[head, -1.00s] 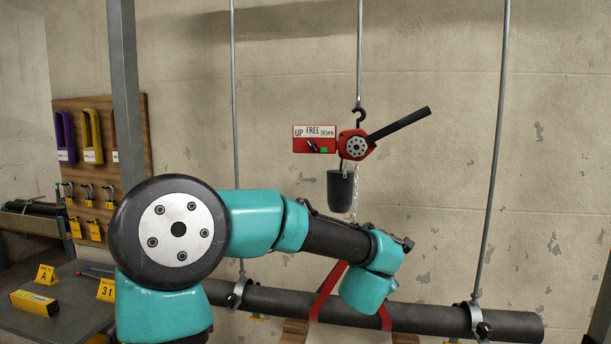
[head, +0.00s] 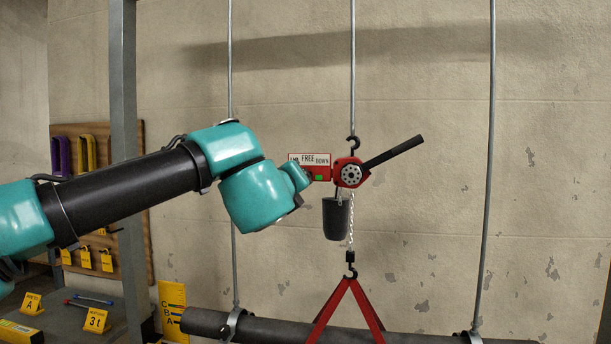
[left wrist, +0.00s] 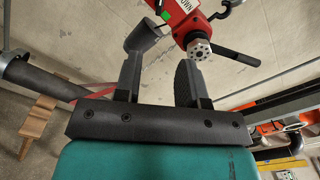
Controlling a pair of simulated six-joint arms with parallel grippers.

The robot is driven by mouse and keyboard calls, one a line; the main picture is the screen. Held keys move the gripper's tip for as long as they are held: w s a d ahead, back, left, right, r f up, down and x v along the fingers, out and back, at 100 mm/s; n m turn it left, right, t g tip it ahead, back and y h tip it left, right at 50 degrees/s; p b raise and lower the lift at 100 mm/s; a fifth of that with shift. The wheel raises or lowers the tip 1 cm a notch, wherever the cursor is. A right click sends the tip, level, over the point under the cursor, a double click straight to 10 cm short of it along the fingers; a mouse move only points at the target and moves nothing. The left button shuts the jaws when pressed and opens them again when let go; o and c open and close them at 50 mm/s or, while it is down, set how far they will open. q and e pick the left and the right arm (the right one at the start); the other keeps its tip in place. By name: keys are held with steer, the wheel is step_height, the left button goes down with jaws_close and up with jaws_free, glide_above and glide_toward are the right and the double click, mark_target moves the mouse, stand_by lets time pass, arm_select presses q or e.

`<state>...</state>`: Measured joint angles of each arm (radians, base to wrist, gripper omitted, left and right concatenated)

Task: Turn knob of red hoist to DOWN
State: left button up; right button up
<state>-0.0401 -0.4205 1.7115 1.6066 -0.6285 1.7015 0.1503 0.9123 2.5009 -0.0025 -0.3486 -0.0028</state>
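The red hoist (head: 349,173) hangs from a hook on a vertical rod in the head view, its black lever (head: 393,152) pointing up to the right. Its label plate (head: 310,159) reads UP, FREE and DOWN, partly covered at the left by my left wrist. The hoist also shows in the left wrist view (left wrist: 184,22), beyond the fingers. My left gripper (left wrist: 160,65) is open, with nothing seen between its fingers. My right gripper is not in view.
A dark chain bag (head: 336,218) and chain hang below the hoist. Red slings (head: 330,312) run down to a dark pipe (head: 270,325) held by clamps on rods. A grey post (head: 124,90) stands at the left.

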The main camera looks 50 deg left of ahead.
arm_select(q)
steer(key=shift+w+a, duration=0.1)
steer(key=x, duration=1.7)
steer(key=shift+a+f, duration=0.1)
steer(key=shift+c, duration=0.5)
jaws_close()
